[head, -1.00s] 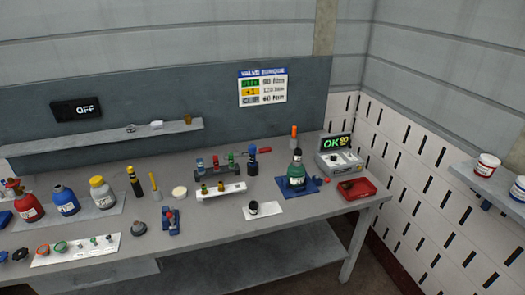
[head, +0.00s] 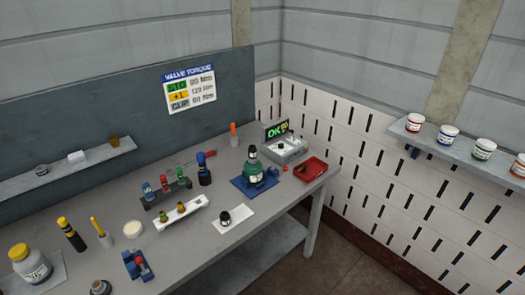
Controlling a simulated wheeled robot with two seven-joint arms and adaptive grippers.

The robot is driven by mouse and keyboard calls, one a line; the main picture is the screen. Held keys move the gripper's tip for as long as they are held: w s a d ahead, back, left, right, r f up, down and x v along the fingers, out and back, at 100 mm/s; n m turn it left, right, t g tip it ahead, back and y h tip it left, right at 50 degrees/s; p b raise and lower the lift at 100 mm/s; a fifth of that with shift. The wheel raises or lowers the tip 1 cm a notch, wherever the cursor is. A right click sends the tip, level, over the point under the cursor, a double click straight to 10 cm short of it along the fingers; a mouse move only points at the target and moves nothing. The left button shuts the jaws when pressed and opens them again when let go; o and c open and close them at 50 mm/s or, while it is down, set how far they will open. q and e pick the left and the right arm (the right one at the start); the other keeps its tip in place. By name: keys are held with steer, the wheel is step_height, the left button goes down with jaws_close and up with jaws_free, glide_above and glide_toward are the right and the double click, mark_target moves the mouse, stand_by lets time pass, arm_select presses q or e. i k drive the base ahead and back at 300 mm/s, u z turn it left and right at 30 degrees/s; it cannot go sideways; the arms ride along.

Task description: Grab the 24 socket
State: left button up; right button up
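No number 24 can be read on any part, so I cannot tell which one is the 24 socket. A white holder (head: 196,209) on the bench carries small brass and green pieces that may be sockets. A small black round part (head: 225,217) sits on a white card (head: 246,212) to its right. A dark rack (head: 151,202) with blue, red and green-topped pieces stands behind the white holder. Neither of my grippers shows in the head view.
A yellow-capped bottle (head: 30,266) is at front left. A wall shelf (head: 475,163) holds several white tubs.

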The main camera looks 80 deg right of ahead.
mark_target(252, 150)
steer(key=z, duration=0.85)
steer(key=i, duration=0.8)
steer(key=z, duration=0.9)
